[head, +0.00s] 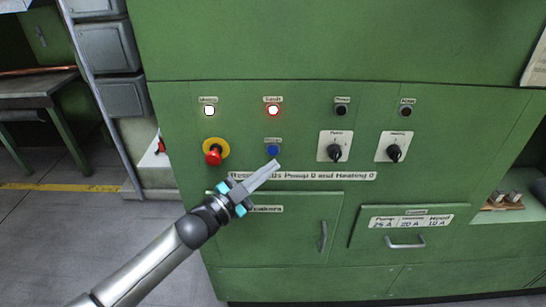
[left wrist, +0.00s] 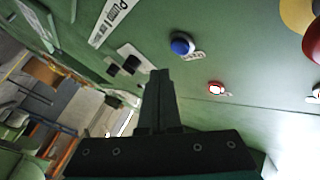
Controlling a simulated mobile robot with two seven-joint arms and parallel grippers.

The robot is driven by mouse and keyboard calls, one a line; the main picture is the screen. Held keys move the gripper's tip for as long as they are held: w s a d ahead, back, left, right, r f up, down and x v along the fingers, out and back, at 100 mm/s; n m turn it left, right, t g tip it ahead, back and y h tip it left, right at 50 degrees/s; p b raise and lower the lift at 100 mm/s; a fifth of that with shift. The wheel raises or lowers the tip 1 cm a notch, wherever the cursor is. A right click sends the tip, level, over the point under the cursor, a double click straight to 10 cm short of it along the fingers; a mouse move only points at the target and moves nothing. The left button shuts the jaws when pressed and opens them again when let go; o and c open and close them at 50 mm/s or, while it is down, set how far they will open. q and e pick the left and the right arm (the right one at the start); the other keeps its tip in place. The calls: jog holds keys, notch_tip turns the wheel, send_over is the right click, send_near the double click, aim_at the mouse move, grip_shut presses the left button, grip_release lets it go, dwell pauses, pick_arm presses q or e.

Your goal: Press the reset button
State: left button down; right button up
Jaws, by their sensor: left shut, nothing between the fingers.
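A blue round button (head: 273,150) sits on the green front panel (head: 305,130) below a lit red lamp. Its small label is too small to read. The blue button also shows in the left wrist view (left wrist: 181,44), up and to the right of my fingertips. My left gripper (head: 276,164) is shut and empty. Its tips show just below the blue button in the head view, and I cannot tell whether they touch the panel. The left gripper's fingers also show in the left wrist view (left wrist: 160,75). My right gripper is not in view.
A red emergency knob on a yellow disc (head: 213,151) is left of the blue button. Two black rotary switches (head: 335,152) (head: 394,153) are to the right. A lit white lamp (head: 209,111) and red lamp (head: 273,110) are above. A drawer handle (head: 405,244) protrudes below.

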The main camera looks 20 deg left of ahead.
pick_arm(q)
jog(key=shift+w+a, duration=0.15)
jog(key=shift+w, duration=0.35)
jog(key=shift+w+a, duration=0.15)
jog(key=shift+w, duration=0.35)
jog(key=shift+w+b, duration=0.15)
jog(key=shift+b, duration=0.15)
dwell(1.1)
jog(key=shift+w+a, duration=0.1)
jog(key=shift+w, duration=0.15)
jog(key=shift+w+a, duration=0.15)
jog(key=shift+w, duration=0.2)
dwell(0.7)
jog(key=shift+s, duration=0.15)
jog(key=shift+s+d+p, duration=0.25)
jog(key=shift+s+p, duration=0.05)
jog(key=shift+s, duration=0.35)
